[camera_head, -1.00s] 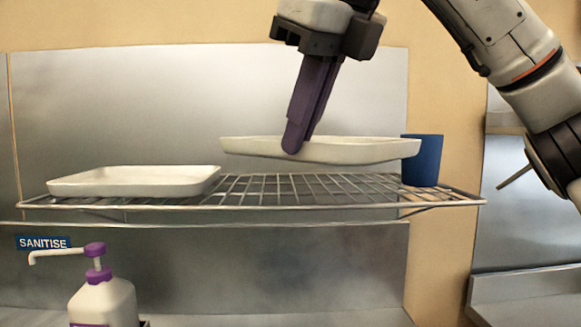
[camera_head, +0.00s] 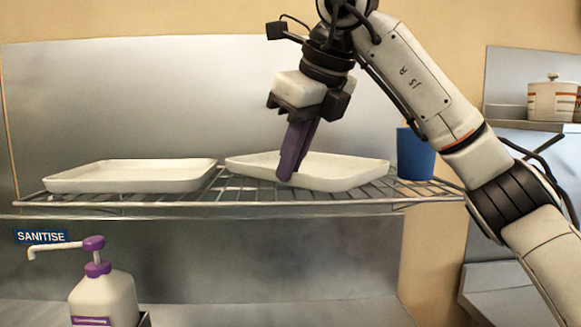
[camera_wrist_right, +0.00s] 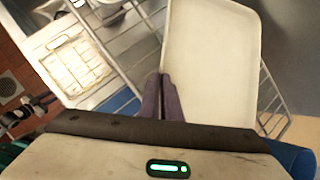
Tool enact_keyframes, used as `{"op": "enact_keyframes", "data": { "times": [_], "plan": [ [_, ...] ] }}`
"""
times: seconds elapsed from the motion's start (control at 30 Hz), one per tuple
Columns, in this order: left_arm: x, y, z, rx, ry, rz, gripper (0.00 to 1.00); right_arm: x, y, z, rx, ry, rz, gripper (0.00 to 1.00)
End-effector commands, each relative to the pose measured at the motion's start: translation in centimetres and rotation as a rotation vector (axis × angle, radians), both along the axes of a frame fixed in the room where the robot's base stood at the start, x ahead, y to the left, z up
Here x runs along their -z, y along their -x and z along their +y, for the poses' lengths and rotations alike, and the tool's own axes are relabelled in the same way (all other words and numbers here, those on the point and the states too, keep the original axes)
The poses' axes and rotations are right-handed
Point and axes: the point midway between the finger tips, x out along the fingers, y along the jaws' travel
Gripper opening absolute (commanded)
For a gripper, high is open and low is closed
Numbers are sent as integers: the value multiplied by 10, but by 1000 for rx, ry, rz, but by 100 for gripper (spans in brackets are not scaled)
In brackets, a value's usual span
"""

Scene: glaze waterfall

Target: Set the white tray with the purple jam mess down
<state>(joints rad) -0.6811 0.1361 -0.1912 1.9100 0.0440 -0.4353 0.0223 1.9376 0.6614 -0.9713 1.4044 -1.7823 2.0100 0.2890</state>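A white tray (camera_head: 345,178) is on the right part of the wire rack in the head view, and it appears to rest on the wires. My right gripper (camera_head: 287,172) has purple fingers pointing down at its near left rim. In the wrist view the fingers (camera_wrist_right: 163,82) are close together at the edge of this tray (camera_wrist_right: 212,65) and look shut on its rim. Its visible inside is plain, and I see no purple jam on it. A second white tray (camera_head: 135,182) lies on the rack's left part, also with no jam visible. My left gripper is not in view.
The wire rack (camera_head: 220,197) runs along a steel back panel. A blue cup (camera_head: 415,155) stands close to the right tray's right end. A pump bottle (camera_head: 103,298) stands below on the left. A lidded pot (camera_head: 552,101) is on a shelf at far right.

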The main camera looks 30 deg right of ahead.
Motion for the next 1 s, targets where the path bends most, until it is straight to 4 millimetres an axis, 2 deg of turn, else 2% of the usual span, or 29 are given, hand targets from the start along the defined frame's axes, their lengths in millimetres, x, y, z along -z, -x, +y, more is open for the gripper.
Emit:
{"op": "enact_keyframes", "data": {
  "times": [0.1, 0.47, 0.5, 0.6, 0.87, 1.0],
  "plan": [
    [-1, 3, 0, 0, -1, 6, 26, 8, -3, -1, 0, -1, -2, 0],
    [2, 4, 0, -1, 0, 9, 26, 12, -3, -2, 0, 0, -3, 0],
    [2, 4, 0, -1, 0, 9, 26, 12, -3, -2, 1, 0, -1, 9],
    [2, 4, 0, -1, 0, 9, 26, 12, -3, -2, 1, 0, -1, 22],
    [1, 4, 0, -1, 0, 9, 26, 11, -3, -2, 0, 0, -1, 22],
    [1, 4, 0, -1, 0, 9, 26, 5, -1, -2, 1, 0, -3, 22]
  ]
}}
